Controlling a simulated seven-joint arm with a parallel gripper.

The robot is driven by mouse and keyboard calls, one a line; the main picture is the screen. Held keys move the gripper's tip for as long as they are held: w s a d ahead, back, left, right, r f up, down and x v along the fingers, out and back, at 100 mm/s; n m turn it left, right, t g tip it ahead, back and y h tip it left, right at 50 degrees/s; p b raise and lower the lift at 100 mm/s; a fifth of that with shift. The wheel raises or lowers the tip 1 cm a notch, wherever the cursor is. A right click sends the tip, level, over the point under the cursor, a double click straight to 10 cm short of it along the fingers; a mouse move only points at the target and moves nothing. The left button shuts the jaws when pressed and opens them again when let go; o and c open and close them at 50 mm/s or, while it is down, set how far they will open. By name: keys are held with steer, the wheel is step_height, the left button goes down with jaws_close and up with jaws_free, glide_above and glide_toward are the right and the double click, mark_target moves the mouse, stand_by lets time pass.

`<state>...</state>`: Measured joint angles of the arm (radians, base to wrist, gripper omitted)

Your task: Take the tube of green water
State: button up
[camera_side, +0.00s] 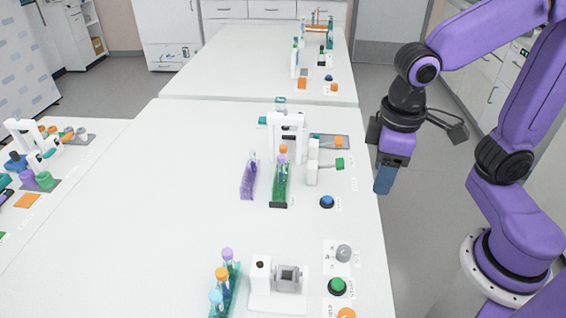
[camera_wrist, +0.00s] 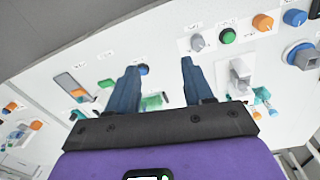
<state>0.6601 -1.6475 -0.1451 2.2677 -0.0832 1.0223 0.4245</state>
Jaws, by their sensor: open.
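My gripper (camera_side: 384,180) hangs at the table's right edge, pointing down, apart from every tube. In the wrist view my gripper (camera_wrist: 159,67) is open with nothing between its blue fingers. A green rack (camera_side: 280,190) at mid-table holds an orange-capped tube (camera_side: 283,152). A purple rack (camera_side: 248,180) stands just left of it. At the front, a teal rack (camera_side: 226,295) holds tubes with a purple cap (camera_side: 227,254), an orange cap (camera_side: 222,274) and a light blue cap (camera_side: 216,297). The water colours are too small to tell, so I cannot pick out the green one.
A white stand (camera_side: 287,122) rises behind the green rack. A blue button (camera_side: 327,202) lies right of it. A grey-cylinder device (camera_side: 287,279), green button (camera_side: 337,286) and grey knob (camera_side: 344,253) are at front. The table's left middle is clear. A side table (camera_side: 95,185) carries more equipment.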

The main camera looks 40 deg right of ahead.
steer(key=w+a+r+m+h, duration=0.1)
steer(key=w+a+r+m, duration=0.15)
steer(key=w+m, duration=0.45)
steer(key=w+a+r+m+h, duration=0.1)
steer(key=w+a+m, duration=0.3)
steer(key=w, duration=0.4)
steer(key=m+h, duration=0.2)
steer(key=m, duration=0.8)
glide_toward(282, 148)
steer(key=shift+t, duration=0.4)
steer(key=x, duration=0.6)
steer(key=shift+f, duration=0.2)
steer(key=shift+s+x, duration=0.15)
steer(key=shift+x, duration=1.25)
steer(key=shift+s+x, duration=0.2)
steer(key=shift+x, duration=1.15)
steer(key=c, duration=0.9)
